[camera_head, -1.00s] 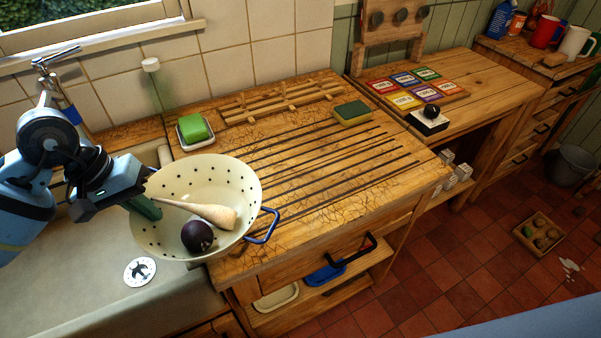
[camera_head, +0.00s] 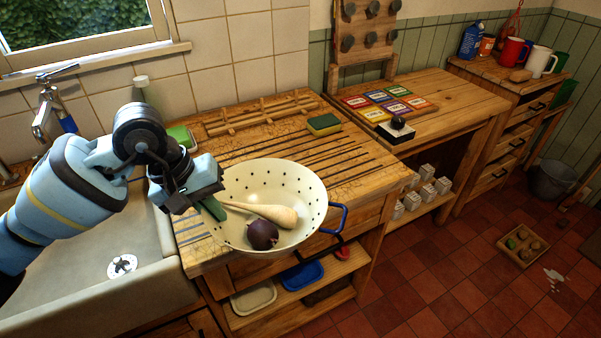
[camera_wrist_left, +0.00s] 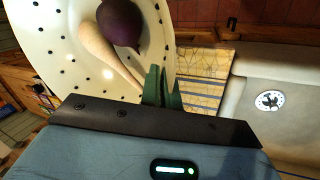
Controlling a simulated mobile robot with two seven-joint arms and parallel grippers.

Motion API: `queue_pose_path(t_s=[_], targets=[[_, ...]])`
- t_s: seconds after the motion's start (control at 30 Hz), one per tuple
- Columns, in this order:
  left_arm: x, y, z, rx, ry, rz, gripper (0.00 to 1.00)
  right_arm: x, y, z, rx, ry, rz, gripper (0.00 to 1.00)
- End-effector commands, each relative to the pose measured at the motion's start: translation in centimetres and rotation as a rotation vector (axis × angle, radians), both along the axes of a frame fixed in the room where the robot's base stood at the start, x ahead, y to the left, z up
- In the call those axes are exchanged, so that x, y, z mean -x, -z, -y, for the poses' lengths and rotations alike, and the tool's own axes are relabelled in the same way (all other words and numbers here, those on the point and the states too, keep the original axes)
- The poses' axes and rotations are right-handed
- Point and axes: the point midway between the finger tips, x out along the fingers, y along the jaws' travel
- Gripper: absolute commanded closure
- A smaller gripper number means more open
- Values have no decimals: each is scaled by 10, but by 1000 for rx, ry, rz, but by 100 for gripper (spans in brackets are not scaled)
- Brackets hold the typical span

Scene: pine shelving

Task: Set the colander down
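The cream colander (camera_head: 302,185) with dark holes and a blue handle (camera_head: 335,218) on its right is tilted, over the front edge of the wooden draining board (camera_head: 250,147). A parsnip (camera_head: 275,213) and a dark purple round vegetable (camera_head: 262,235) lie inside it. My left gripper (camera_head: 212,207) is at its left rim, its green fingers closed there. The left wrist view shows the fingers (camera_wrist_left: 162,88) at the rim of the colander (camera_wrist_left: 60,60); the exact grip is partly hidden. Whether the colander's underside touches the board is hidden. My right gripper is out of view.
The sink (camera_head: 90,240) is at left. A green soap block (camera_head: 180,135) is partly behind my arm. A sponge (camera_head: 324,124) lies at the board's back right. Coloured cards (camera_head: 390,100) lie on the side table. The grooved board behind the colander is clear.

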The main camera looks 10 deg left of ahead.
Motion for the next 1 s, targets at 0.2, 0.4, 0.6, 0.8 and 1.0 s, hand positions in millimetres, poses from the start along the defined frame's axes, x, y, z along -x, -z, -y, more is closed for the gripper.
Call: queue_pose_path(t_s=[0.2,0.4,0.6,0.8,1.0], targets=[[2,-11,9,0,-225,11,100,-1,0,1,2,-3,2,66],[7,-16,17,4,-455,11,100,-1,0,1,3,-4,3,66],[12,-20,21,12,-656,12,100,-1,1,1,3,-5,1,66],[15,-21,23,17,-776,13,100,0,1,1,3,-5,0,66],[16,-21,23,19,-808,12,100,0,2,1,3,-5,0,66]])
